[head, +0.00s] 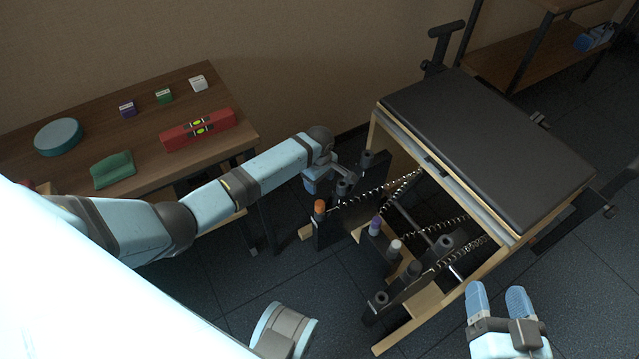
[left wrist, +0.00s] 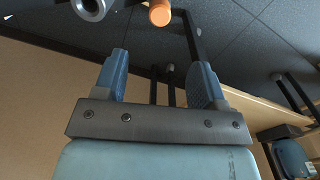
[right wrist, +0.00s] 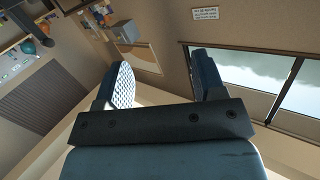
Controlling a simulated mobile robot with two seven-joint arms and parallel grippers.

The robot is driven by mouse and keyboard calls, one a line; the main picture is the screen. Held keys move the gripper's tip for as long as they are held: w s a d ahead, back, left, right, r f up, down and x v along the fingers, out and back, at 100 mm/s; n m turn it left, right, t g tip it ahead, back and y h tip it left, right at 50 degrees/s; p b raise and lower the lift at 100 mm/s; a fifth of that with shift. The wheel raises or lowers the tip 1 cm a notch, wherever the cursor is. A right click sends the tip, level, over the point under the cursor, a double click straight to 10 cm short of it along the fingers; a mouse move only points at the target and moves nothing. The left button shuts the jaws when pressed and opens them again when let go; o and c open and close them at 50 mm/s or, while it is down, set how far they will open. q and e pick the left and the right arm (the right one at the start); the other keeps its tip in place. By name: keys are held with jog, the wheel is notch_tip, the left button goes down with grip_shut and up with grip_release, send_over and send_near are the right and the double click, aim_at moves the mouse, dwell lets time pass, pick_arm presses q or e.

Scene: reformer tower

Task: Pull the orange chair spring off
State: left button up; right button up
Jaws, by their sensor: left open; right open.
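The orange chair spring's handle (head: 320,207) is a short orange cylinder upright on the dark end frame (head: 335,232) of the reformer. In the left wrist view the orange handle (left wrist: 160,12) shows at the top edge, beyond and between the fingertips. My left gripper (head: 327,182) is just above and beside it, partly hidden by its own wrist. The left wrist view shows its two blue fingers (left wrist: 160,72) apart with nothing between them. My right gripper (head: 501,297) is open and empty at the lower right, in front of the reformer.
A purple handle (head: 375,226), a white handle (head: 395,248) and dark posts (head: 381,298) stand near the orange one. Coiled springs run to the black padded carriage (head: 490,140). A wooden table (head: 75,110) with a red box (head: 198,130) stands at left.

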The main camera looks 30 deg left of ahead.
aim_at(319, 203)
pick_arm(q)
notch_tip(319, 203, down, 8)
jog(key=b, duration=0.3)
jog(key=shift+b, duration=0.4)
notch_tip(319, 203, down, 4)
jog(key=shift+f+b, duration=0.1)
jog(key=shift+b, duration=0.9)
jog(key=shift+f+b, duration=0.3)
jog(key=shift+f, duration=0.45)
pick_arm(e)
jog(key=a+y, duration=0.1)
jog(key=a+r+t+y, duration=0.1)
jog(key=shift+a+r+n, duration=0.25)
jog(key=shift+a+n, duration=0.05)
pick_arm(q)
grip_shut()
jog(key=shift+r, duration=0.2)
pick_arm(e)
jog(key=shift+r, duration=0.15)
pick_arm(q)
jog(key=shift+r+p, duration=0.2)
jog(key=shift+p, duration=0.35)
pick_arm(e)
jog(key=shift+r, duration=0.35)
